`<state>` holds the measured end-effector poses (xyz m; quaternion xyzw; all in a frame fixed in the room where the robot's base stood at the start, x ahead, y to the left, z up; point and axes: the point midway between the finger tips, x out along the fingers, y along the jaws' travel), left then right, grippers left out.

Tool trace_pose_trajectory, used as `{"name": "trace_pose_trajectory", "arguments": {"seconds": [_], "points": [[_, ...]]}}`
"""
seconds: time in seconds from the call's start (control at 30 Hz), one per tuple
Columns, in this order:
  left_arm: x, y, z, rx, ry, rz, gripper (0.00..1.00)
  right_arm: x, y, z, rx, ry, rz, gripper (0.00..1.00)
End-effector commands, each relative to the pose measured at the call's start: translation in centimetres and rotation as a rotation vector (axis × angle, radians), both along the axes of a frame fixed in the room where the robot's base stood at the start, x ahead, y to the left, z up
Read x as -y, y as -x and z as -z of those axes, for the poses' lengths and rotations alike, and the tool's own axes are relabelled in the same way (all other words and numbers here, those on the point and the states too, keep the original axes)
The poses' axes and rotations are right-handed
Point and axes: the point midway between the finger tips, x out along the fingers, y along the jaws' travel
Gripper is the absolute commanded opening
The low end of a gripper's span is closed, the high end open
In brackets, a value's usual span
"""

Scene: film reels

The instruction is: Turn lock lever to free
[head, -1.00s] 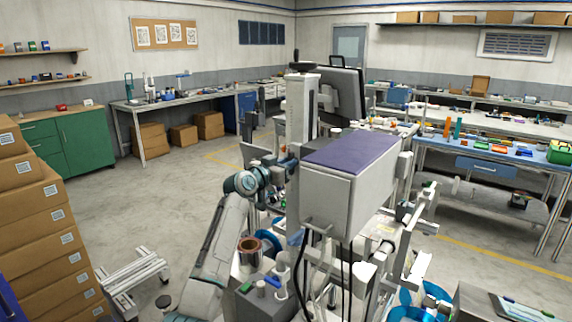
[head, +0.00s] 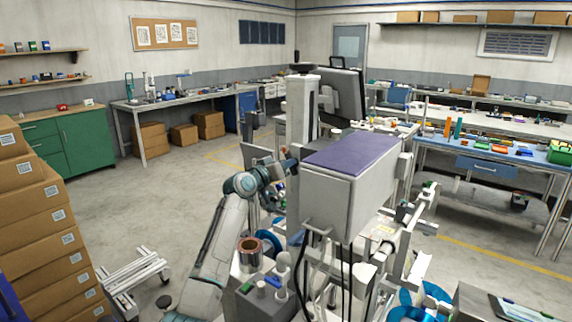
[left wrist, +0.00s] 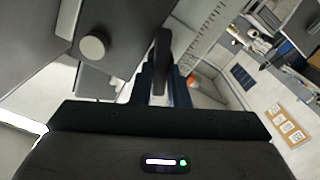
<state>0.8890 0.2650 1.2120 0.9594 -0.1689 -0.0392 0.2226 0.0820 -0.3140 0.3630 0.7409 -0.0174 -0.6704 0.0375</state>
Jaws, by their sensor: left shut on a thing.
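My left arm reaches up from the bottom of the head view to the left side of a grey machine with a purple top (head: 350,150). The left gripper (head: 286,166) is small and partly hidden there. In the left wrist view, its dark blue fingers (left wrist: 160,84) are shut on a dark upright bar (left wrist: 162,46), which looks like the lock lever. The lever's lower end is hidden between the fingers. A round grey knob (left wrist: 93,46) sits on a dark panel left of it. My right gripper is not in view.
A copper-coloured roll (head: 250,250) stands low beside my left arm, with blue reels (head: 425,296) at lower right. Stacked cartons (head: 35,235) fill the left edge. A white slatted frame (head: 135,275) lies near them. The floor at middle left is clear.

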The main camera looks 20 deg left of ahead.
Motion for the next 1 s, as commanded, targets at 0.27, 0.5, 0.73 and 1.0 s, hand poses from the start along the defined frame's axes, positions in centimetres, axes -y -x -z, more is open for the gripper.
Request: {"name": "trace_pose_trajectory", "arguments": {"seconds": [0.27, 0.5, 0.73, 1.0], "points": [[-0.2, -0.1, -0.1, -0.09, 0.246, -0.001, 0.0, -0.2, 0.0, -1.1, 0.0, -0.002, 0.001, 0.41], [-0.3, -0.1, 0.1, -0.169, 0.459, -0.001, 0.0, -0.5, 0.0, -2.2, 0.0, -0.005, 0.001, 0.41], [-0.4, -0.1, 0.1, -0.242, 0.663, -0.002, 0.0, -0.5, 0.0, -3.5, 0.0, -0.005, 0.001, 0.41], [-0.4, -0.1, 0.4, -0.317, 0.87, -0.002, 0.0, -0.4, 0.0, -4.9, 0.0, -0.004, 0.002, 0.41]]}}
